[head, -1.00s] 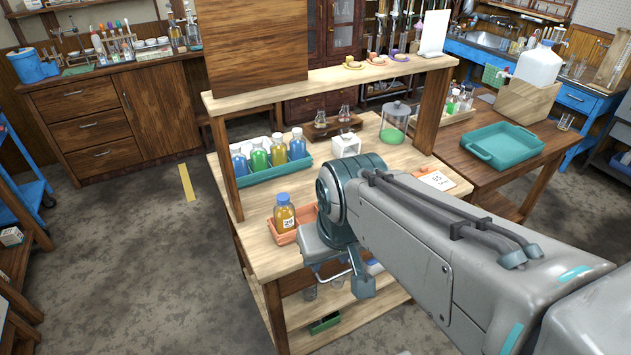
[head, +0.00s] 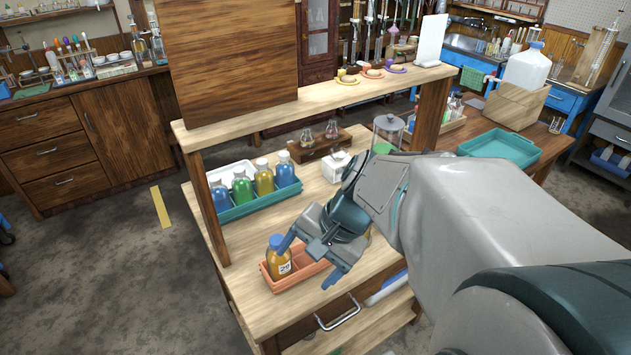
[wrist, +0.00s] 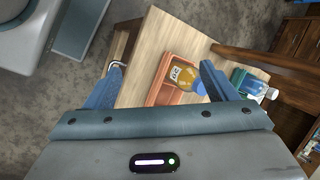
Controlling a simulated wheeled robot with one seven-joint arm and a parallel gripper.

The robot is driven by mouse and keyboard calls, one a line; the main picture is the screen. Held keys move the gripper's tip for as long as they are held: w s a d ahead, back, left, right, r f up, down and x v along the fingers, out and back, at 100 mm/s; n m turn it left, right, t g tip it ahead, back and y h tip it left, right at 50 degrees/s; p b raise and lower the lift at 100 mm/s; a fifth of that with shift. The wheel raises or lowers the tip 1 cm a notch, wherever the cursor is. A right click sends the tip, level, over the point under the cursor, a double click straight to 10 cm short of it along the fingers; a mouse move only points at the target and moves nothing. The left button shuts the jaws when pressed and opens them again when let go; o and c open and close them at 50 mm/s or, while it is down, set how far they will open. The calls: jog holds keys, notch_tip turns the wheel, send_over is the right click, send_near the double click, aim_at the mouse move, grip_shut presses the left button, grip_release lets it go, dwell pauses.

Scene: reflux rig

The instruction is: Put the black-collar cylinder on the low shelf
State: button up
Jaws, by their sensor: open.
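I cannot make out a black-collar cylinder for certain in either view. Several tall, thin glass pieces (head: 372,30) stand at the far back in the head view, too small to tell their collars. A low shelf (head: 375,325) of pale wood shows below the bench top, partly hidden by my arm. My gripper (head: 312,258) is open and empty above the orange tray (head: 290,283) near the bench front. An amber bottle with a blue cap (head: 279,262) stands in that tray beside one finger. In the wrist view the bottle (wrist: 181,75) appears between my spread fingers (wrist: 158,85).
A teal tray (head: 262,206) with several capped bottles sits at the bench's left. A raised shelf (head: 330,95) on posts spans the bench behind my arm. A drawer handle (head: 338,313) sticks out at the front. The floor (head: 110,290) at left is open.

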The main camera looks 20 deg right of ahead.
jog(key=w+d+f+m+t+h+b, duration=0.1)
jog(key=w+d+m+t+b, duration=0.15)
jog(key=d+m+t, duration=0.65)
jog(key=w+d+f+m+t+h+b, duration=0.1)
jog(key=w+d+f+m+t+b, duration=0.15)
jog(key=d+m, duration=1.2)
jog(key=d+r+p+x, duration=0.1)
jog(key=x, duration=1.3)
jog(key=shift+w+m+h+p, duration=0.3)
jog(key=shift+w+m+p, duration=0.05)
jog(key=c, duration=1.7)
